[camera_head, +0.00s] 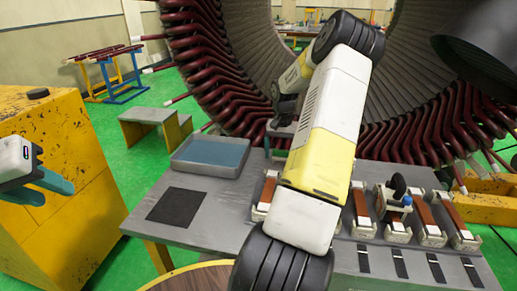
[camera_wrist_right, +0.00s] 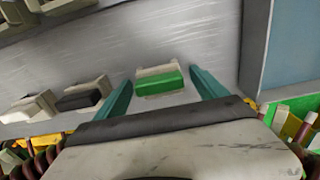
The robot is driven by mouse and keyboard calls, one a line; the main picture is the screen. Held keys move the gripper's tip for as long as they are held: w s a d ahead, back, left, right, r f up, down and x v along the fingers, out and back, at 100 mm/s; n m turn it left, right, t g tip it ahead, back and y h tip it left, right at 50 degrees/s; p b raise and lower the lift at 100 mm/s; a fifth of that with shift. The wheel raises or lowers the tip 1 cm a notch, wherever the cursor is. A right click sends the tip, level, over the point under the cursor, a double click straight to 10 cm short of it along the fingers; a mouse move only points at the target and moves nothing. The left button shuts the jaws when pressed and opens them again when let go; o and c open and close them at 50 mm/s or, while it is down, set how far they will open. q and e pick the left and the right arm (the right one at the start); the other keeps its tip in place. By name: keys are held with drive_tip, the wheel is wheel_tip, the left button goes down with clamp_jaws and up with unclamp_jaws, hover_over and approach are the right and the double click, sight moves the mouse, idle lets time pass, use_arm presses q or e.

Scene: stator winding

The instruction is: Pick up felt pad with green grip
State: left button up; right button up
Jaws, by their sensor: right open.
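The felt pad with the green grip (camera_wrist_right: 158,80) lies on the grey metal table in the right wrist view. Its grip is a green block on a pale base. My right gripper (camera_wrist_right: 158,92) is open, with one teal finger to each side of the pad and gaps between. In the head view my right arm hides the pad and most of that gripper. My left gripper (camera_head: 40,187) is at the far left, with its teal fingers apart and nothing seen between them.
A pad with a black grip (camera_wrist_right: 82,95) and another pale block (camera_wrist_right: 28,107) lie to the left. A blue-grey tray (camera_head: 210,155) and a black mat (camera_head: 174,207) are on the table. Coil pieces in holders (camera_head: 363,212) stand at right. The stator (camera_head: 205,80) rises behind.

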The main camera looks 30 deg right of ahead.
drive_tip(key=c, duration=1.5)
drive_tip(key=shift+r, duration=0.1)
wheel_tip(320, 180, up, 10)
drive_tip(key=shift+f, duration=0.1)
